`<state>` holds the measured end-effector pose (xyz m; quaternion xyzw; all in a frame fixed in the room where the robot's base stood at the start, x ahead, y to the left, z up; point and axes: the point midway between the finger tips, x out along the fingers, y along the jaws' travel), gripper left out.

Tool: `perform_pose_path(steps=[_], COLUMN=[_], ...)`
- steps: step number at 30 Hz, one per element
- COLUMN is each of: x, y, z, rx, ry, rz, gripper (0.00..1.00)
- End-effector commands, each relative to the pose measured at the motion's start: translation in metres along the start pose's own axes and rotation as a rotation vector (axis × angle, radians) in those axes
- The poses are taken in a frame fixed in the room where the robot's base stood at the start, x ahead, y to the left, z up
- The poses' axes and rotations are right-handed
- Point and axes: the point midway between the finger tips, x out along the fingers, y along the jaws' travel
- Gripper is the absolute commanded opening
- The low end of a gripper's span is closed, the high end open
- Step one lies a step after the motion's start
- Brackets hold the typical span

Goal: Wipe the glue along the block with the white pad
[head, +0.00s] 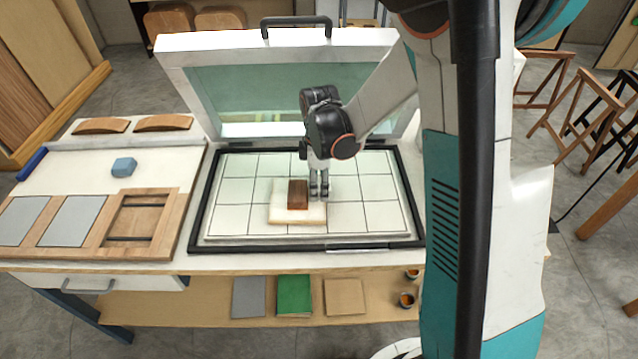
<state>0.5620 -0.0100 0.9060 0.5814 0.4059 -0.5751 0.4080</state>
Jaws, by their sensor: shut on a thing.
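A pale cream slab (297,219) lies on the white gridded bed of the open press. A small brown block-like piece (298,194) sits on top of it. My gripper (319,192) points down just right of the brown piece, over the right part of the slab. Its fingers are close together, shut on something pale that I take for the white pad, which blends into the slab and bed. I cannot tell whether it touches the brown piece. I cannot make out any glue separately.
The dark frame of the press (300,245) surrounds the bed, and its lid (275,50) stands raised behind. Gridded bed either side of the slab is clear.

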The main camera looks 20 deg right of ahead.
Motion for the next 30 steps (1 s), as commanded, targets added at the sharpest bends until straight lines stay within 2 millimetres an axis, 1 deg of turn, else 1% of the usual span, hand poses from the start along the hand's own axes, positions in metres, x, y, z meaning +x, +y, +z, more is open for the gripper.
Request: perform_pose_path(steps=[1, 6, 14, 22, 30], x=[0.001, 0.0, -0.001, -0.001, -0.001], y=[-0.004, -0.012, -0.017, -0.028, -0.033], z=[0.0, 0.0, 0.0, 0.0, 0.0], rx=[-0.001, -0.001, -0.001, -0.001, -0.001], ry=[-0.001, -0.001, 0.0, 0.0, 0.0], rz=[-0.004, -0.005, -0.005, -0.005, -0.005], gripper=[0.32, 0.32, 0.32, 0.32, 0.32])
